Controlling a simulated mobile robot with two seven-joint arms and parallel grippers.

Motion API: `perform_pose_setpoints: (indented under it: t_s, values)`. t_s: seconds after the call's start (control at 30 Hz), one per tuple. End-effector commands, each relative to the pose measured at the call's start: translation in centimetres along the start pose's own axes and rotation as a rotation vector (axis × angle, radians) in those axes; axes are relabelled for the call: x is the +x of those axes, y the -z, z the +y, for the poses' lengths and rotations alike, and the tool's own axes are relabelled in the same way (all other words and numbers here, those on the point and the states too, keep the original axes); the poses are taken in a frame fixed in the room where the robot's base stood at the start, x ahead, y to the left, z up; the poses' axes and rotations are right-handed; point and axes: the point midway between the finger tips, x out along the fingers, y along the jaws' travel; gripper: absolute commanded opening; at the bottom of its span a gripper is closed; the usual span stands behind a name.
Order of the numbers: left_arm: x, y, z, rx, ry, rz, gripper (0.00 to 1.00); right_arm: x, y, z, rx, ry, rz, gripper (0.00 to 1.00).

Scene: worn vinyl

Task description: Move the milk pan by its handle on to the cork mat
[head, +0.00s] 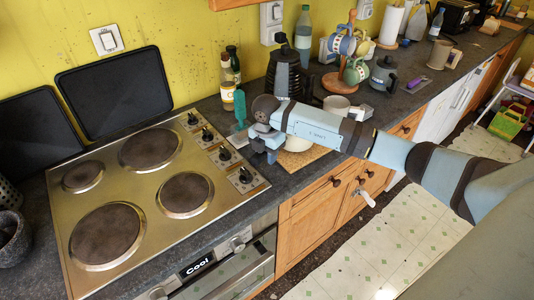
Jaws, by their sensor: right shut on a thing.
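The milk pan (298,144) shows as a small pale patch just beyond and below my right forearm. Most of it and its handle are hidden by my wrist and gripper. The cork mat (306,158) lies on the counter right of the hob, and part of its front edge shows. The pan appears over the mat; I cannot tell whether it rests on it. My right gripper (270,152) points down beside the pan's left side, near the hob's right edge, shut on the pan's handle. My left gripper is not in view.
The hob (150,195) with several round plates fills the left. A teal utensil (240,106), bottles (228,92) and a dark appliance (284,72) stand behind my gripper. A pale pot (337,104) and mug rack (345,52) stand farther right.

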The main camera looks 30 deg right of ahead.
Motion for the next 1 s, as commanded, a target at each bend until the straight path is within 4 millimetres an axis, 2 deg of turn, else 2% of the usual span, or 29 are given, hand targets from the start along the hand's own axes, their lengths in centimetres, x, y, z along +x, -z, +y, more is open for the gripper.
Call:
perform_pose_setpoints:
  t_s: [0.83,0.87,0.97,1.0]
  values:
    - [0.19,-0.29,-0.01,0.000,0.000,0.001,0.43,0.59,-0.01,0.04,0.000,-0.002,0.000,0.00]
    - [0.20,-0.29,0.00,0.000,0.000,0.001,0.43,0.60,0.00,0.04,0.000,-0.002,0.000,0.39]
    - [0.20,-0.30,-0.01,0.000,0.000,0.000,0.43,0.62,0.00,0.03,0.000,-0.001,0.000,0.61]
    - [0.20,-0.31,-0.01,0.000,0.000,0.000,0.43,0.62,0.01,0.03,0.000,-0.001,0.000,0.61]
